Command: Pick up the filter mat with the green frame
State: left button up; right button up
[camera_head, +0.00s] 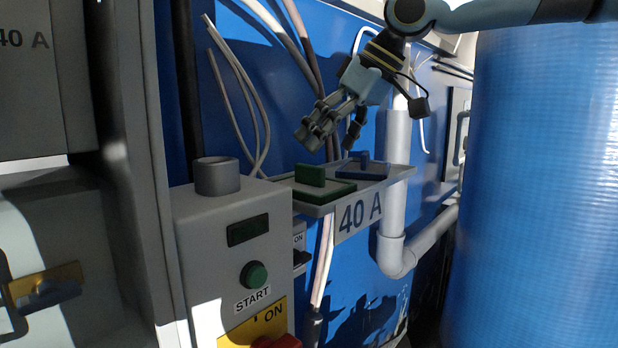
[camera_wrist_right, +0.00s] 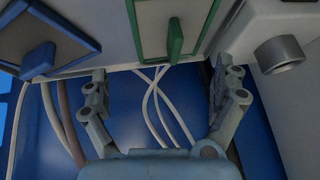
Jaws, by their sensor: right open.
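The filter mat with the green frame (camera_head: 338,192) lies on a grey shelf (camera_head: 400,174) labelled 40 A, with its green handle standing up. In the right wrist view the green handle (camera_wrist_right: 175,40) is at the top, beyond the fingertips. A mat with a blue frame (camera_head: 362,176) lies beside it on the same shelf, farther right in the head view. My right gripper (camera_head: 335,134) is above the shelf, apart from both mats. Its fingers (camera_wrist_right: 162,88) are spread with nothing between them. My left gripper is not in view.
A grey control box (camera_head: 222,220) with a START button and a short cylinder (camera_head: 217,176) on top stands left of the shelf. Cables (camera_head: 240,90) hang on the blue wall behind. A grey pipe (camera_head: 397,215) and a large blue tank (camera_head: 545,190) are on the right.

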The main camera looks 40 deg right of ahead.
aim_at(316, 166)
jog(key=shift+x, duration=0.8)
jog(key=shift+p+x, duration=0.35)
jog(key=shift+x, duration=1.65)
jog(key=shift+s, duration=0.2)
jog(key=shift+s+a+f, duration=0.1)
jog(key=c, duration=1.5)
jog(key=shift+c, duration=0.2)
